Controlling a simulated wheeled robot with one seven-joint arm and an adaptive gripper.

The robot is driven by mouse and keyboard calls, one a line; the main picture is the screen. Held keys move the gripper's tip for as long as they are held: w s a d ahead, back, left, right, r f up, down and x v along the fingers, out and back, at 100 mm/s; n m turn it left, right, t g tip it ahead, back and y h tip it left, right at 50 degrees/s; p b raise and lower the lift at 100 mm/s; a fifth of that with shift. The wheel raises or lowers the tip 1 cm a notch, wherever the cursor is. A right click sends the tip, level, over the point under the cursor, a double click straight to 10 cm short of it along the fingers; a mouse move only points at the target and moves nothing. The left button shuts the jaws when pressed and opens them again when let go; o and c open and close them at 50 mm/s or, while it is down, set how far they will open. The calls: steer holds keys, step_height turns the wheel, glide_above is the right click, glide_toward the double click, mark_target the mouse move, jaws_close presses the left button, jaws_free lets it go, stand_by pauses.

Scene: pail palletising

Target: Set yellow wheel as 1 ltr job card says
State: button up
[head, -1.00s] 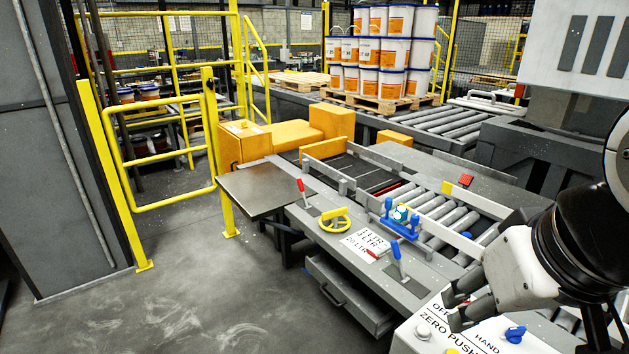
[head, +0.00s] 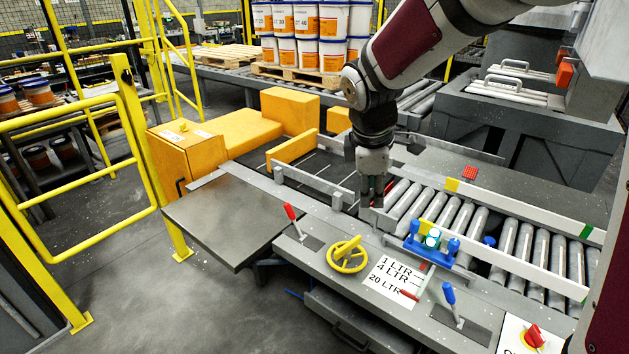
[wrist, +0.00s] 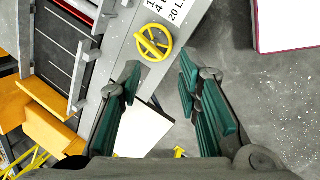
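The yellow wheel (head: 348,254) is a small spoked handwheel on the grey bench top, left of the white job card (head: 392,281). The card reads 1 LTR, 4 LTR and 20 LTR, with marks beside the lines and a red pointer near the 20 LTR line. In the wrist view the wheel (wrist: 153,43) lies beyond my fingertips, up and between them, with part of the card (wrist: 170,8) above it. My gripper (wrist: 158,80) is open and empty there. In the head view my gripper (head: 370,200) points down above the bench, behind the wheel and apart from it.
A red-handled lever (head: 292,216) stands left of the wheel and a blue-handled lever (head: 449,296) to its right. A blue fixture (head: 432,243) sits by the roller conveyor (head: 510,250). A dark side table (head: 235,215) is at left. A red knob (head: 533,336) is at front right.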

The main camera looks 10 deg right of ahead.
steer(key=w+a+f+n, duration=0.2)
steer(key=w+f+n, duration=0.2)
steer(key=w+f, duration=0.2)
steer(key=n+h+p, duration=0.2)
steer(key=n, duration=0.4)
glide_toward(348, 244)
steer(key=shift+g, duration=0.3)
steer(key=p+x, duration=0.1)
steer(key=x, duration=0.8)
steer(key=shift+w+f, duration=0.15)
steer(key=shift+w, duration=0.1)
jaws_close()
